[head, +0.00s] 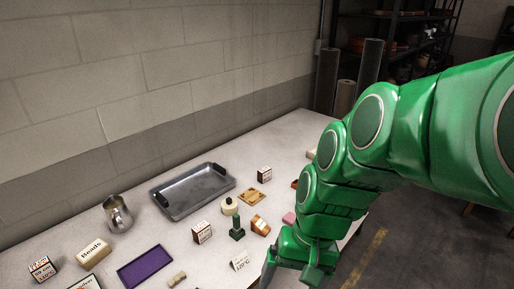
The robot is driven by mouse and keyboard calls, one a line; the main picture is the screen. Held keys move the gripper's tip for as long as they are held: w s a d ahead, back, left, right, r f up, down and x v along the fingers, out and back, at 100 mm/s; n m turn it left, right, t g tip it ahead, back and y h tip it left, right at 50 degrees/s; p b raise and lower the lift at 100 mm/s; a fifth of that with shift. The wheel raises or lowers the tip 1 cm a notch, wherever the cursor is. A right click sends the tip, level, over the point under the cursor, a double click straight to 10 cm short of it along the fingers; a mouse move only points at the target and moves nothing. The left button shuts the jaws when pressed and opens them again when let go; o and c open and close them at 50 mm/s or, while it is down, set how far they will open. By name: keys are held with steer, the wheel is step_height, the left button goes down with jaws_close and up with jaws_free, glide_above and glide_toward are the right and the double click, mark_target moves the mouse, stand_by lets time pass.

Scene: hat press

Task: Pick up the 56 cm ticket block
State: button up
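Several small printed blocks lie on the white table (268,142), and I cannot read 56 cm on any of them. One white block with dark and reddish print (41,268) is at the far left. A second white printed block (202,232) is near the middle, in front of the tray. A third small block (265,174) with a dark side is farther back, right of the tray. My gripper (292,277) hangs at the bottom edge, right of the 120°C card. Its fingertips are cut off or hidden, so its opening is unclear.
A grey metal tray (155,190), a metal pitcher (117,213), a Beads box (93,252), a purple tray (145,267), a dark green stamp-like piece (237,229), an orange-brown item (260,225) and a 120°C card (240,261) crowd the table. A block wall runs behind.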

steer(key=w+a+r+m+t+y, duration=0.1)
steer(key=w+a+m+y, duration=0.15)
steer(key=w+a, duration=0.45)
steer(key=w+a+r+m+y, duration=0.15)
steer(key=w+a+y, duration=0.3)
steer(key=w, duration=0.55)
steer(key=w+a+m+t+y, duration=0.1)
steer(key=w+a+m, duration=0.25)
steer(key=w, duration=0.55)
steer(key=m+t, duration=0.8)
steer(key=m, duration=0.7)
glide_above(267, 176)
steer(key=s+a, duration=0.4)
steer(key=s, duration=0.4)
step_height(267, 176, down, 15)
steer(key=w+d+f+m, duration=0.1)
steer(key=d+f, duration=0.1)
steer(key=w+d+f+m+t+h, duration=0.1)
steer(key=d+f+m, duration=0.1)
steer(key=d+f, duration=0.1)
steer(key=w+d+f+m+h, duration=0.1)
steer(key=w+d+f, duration=0.1)
steer(key=f, duration=0.1)
steer(key=shift+d+m+t, duration=0.2)
steer(key=shift+m+t, duration=0.05)
steer(key=shift+t, duration=0.15)
steer(key=shift+x, duration=3.8)
steer(key=shift+f, duration=0.1)
